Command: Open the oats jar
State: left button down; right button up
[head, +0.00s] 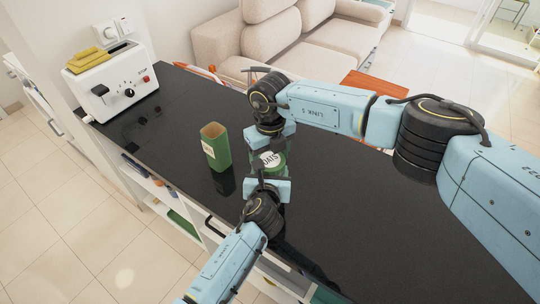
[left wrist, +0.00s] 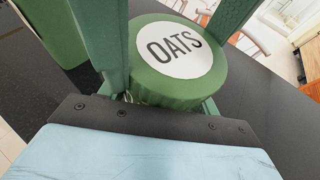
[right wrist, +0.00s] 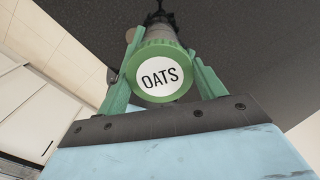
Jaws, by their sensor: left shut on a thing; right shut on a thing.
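The oats jar stands on the dark counter with its green lid (head: 271,161) on top, marked OATS on a white disc. My left gripper (head: 267,172) comes in from the near side and is shut on the jar. My right gripper (head: 270,147) comes in from the far side and is also shut on it. I cannot tell exactly which finger pair bears on lid or body; the jar's lower part is mostly hidden.
A tall open green container (head: 216,150) stands just left of the jar. A white toaster (head: 112,85) with yellow slices stands at the counter's far left end. The dark counter (head: 370,235) is clear to the right. A beige sofa (head: 225,45) is behind.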

jog(key=o, duration=1.1)
jog(key=shift+a+r, duration=0.1)
notch_tip(320, 180, up, 4)
jog(key=shift+r, duration=0.15)
jog(key=shift+c, duration=0.5)
jog(key=shift+s+a+r+m, duration=0.25)
jog(key=shift+a+r+m, duration=0.2)
jog(key=shift+m, duration=0.35)
jog(key=shift+r+m, duration=0.35)
jog(key=shift+m, duration=0.45)
jog(key=r+m, duration=0.1)
jog(key=m, duration=0.1)
jog(key=shift+d+m, duration=0.1)
jog(key=shift+m, duration=0.2)
jog(key=shift+w+d+r+m, duration=0.1)
jog(key=shift+d+r+m, duration=0.15)
jog(key=shift+m, duration=0.35)
jog(key=shift+w+d+r+m, duration=0.1)
jog(key=shift+d+m, duration=0.1)
jog(key=shift+m, duration=0.4)
jog(key=shift+f, duration=3.95)
jog(key=shift+c, duration=0.5)
